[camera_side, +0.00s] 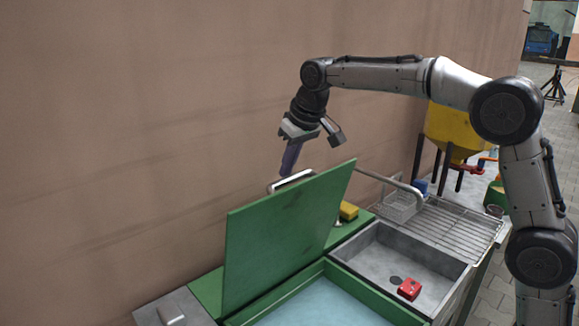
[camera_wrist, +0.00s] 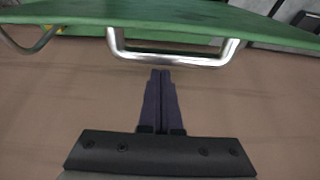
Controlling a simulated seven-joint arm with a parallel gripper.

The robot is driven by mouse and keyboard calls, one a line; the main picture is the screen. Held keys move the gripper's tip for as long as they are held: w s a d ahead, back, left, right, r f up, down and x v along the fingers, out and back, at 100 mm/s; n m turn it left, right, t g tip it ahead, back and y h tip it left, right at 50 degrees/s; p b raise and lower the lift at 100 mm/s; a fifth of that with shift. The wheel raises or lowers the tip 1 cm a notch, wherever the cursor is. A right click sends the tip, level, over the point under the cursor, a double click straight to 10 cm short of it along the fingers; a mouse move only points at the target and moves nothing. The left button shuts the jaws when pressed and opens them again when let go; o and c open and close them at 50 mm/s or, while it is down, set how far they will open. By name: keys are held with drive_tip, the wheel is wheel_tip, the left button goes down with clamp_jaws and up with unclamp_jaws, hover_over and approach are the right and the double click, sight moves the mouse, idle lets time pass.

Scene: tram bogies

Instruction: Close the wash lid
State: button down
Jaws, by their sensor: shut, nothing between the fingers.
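The green wash lid (camera_side: 285,238) stands raised and steeply tilted at the back of the green wash basin (camera_side: 258,309), which holds pale blue liquid. In the wrist view the lid (camera_wrist: 165,12) crosses the top. Its silver bar handle (camera_wrist: 172,59) is on the lid's wall-facing side, near the upper edge; in the side view the handle (camera_side: 293,179) shows just behind that edge. My gripper (camera_side: 287,174) is shut and empty, pointing down behind the lid near the handle. In the wrist view the closed fingers (camera_wrist: 160,73) sit just below the handle, apparently not touching it.
A metal sink (camera_side: 408,259) with a red block (camera_side: 409,289) is right of the basin. A curved faucet pipe (camera_side: 390,183), a yellow sponge (camera_side: 348,210), a wire basket (camera_side: 401,207) and a drain rack (camera_side: 455,226) stand nearby. The brown wall (camera_side: 130,130) is behind.

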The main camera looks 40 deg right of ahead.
drive_tip(key=shift+s, duration=0.3)
drive_tip(key=shift+s, duration=0.1)
drive_tip(key=shift+s+f+t, duration=0.15)
drive_tip(key=shift+s+t, duration=0.15)
drive_tip(key=shift+s, duration=0.55)
drive_tip(key=s+f+t, duration=0.1)
drive_tip(key=s+f, duration=1)
drive_tip(key=s, duration=0.3)
drive_tip(key=s+f+t, duration=0.1)
drive_tip(key=s+f, duration=1)
drive_tip(key=s, duration=0.3)
drive_tip(key=shift+s, duration=0.2)
drive_tip(key=shift+r, duration=0.1)
